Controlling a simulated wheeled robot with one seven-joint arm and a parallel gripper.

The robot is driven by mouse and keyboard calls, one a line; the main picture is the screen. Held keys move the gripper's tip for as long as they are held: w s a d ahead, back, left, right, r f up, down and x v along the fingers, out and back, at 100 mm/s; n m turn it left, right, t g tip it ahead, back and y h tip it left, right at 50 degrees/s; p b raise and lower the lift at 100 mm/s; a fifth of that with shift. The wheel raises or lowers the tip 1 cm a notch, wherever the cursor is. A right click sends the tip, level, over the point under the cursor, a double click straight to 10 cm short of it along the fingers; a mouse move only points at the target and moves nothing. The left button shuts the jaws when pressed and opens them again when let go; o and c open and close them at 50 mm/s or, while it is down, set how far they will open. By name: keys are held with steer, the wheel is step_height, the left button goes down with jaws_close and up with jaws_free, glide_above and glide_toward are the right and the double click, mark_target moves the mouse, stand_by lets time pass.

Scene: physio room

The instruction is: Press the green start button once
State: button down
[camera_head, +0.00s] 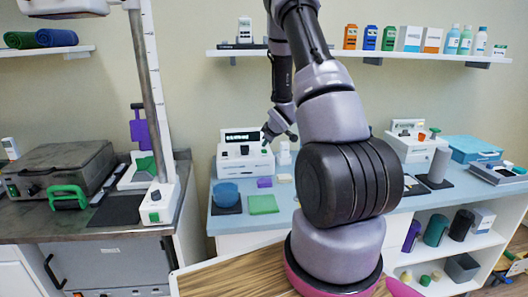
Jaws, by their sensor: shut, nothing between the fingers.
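My gripper (268,135) is shut and empty. It points down at the right end of the top of a white device (246,160) with a dark display, on the blue-grey counter. From this view I cannot tell whether the fingertips touch the device. I cannot make out a green start button on this device; it is too small to see or hidden by my gripper. A second white device (410,148) stands on the counter to the right, behind a grey cylinder (438,165).
A blue bowl (226,193), a green pad (262,204) and a purple block (264,182) lie in front of the device. A white upright post (158,100) stands at left, beside a dark metal box (60,166). A shelf (235,53) hangs above.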

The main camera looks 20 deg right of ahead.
mark_target(266, 151)
stand_by(0.4)
steer(key=shift+f, duration=0.4)
steer(key=shift+f, duration=0.45)
stand_by(0.8)
steer(key=shift+r, duration=0.85)
steer(key=shift+r, duration=0.1)
steer(key=shift+r, duration=2.4)
